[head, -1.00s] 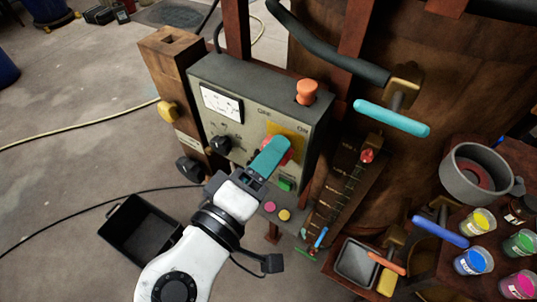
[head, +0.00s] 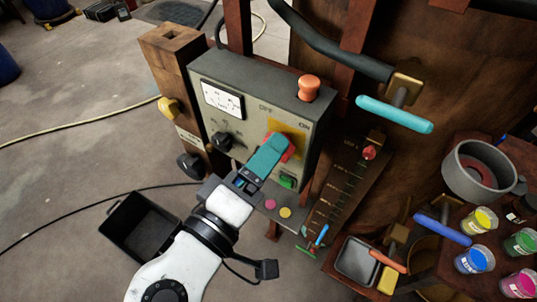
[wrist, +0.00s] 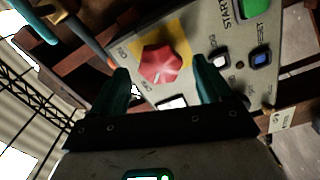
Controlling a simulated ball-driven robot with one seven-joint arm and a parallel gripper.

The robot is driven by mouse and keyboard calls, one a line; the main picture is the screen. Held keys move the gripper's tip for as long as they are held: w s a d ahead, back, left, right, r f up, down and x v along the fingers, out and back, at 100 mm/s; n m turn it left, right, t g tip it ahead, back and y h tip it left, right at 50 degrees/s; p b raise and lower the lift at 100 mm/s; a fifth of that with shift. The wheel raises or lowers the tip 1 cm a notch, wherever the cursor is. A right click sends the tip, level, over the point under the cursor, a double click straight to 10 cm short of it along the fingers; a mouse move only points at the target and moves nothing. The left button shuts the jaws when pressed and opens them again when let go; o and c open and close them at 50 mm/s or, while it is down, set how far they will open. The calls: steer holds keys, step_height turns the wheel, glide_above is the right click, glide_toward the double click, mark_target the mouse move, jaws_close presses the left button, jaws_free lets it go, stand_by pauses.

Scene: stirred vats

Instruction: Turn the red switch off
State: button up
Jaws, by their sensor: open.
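The red switch (wrist: 161,64) is a faceted red rotary knob on a yellow plate, on the face of a grey control box (head: 235,82). In the head view only part of the red switch (head: 287,150) shows behind my gripper's teal fingers. OFF and ON are lettered above it on the box. My gripper (head: 276,146) is in front of the knob in the head view. In the wrist view my gripper (wrist: 163,85) is open, with one finger to each side and the knob beyond and between the tips. I cannot tell whether a finger touches it.
An orange mushroom button (head: 308,88) stands on top of the box. A black dial (head: 221,141) and a green button (head: 287,181) flank the switch. A cyan-handled valve (head: 395,113) juts out at the right. Paint cups (head: 475,260) stand at the lower right.

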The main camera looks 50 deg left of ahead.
steer(key=b+v, duration=0.1)
steer(key=v, duration=0.8)
steer(key=shift+s+b, duration=0.2)
steer(key=shift+b, duration=0.2)
steer(key=shift+d, duration=0.1)
steer(key=w+d+f+m+g+h, duration=0.4)
steer(key=w+d+f, duration=0.6)
steer(key=w+d, duration=0.1)
steer(key=w+d+f+m+g+h, duration=0.1)
steer(key=d+f+m+g+h, duration=0.15)
steer(key=d+f, duration=0.35)
steer(key=w+d+f+m+g+h, duration=0.1)
steer(key=w+d+f+m+g, duration=0.2)
steer(key=d, duration=0.5)
steer(key=s+d+f+m+g+y, duration=0.1)
steer(key=s+d+f+m+g, duration=0.2)
steer(key=s+d+f, duration=0.3)
steer(key=s+d+f+m+g+y, duration=0.2)
steer(key=s+d+f+m+g, duration=0.2)
steer(key=d, duration=1)
steer(key=s+f+m, duration=0.1)
steer(key=s+f, duration=0.2)
steer(key=s, duration=0.2)
steer(key=shift+s, duration=0.3)
steer(key=shift+c, duration=0.3)
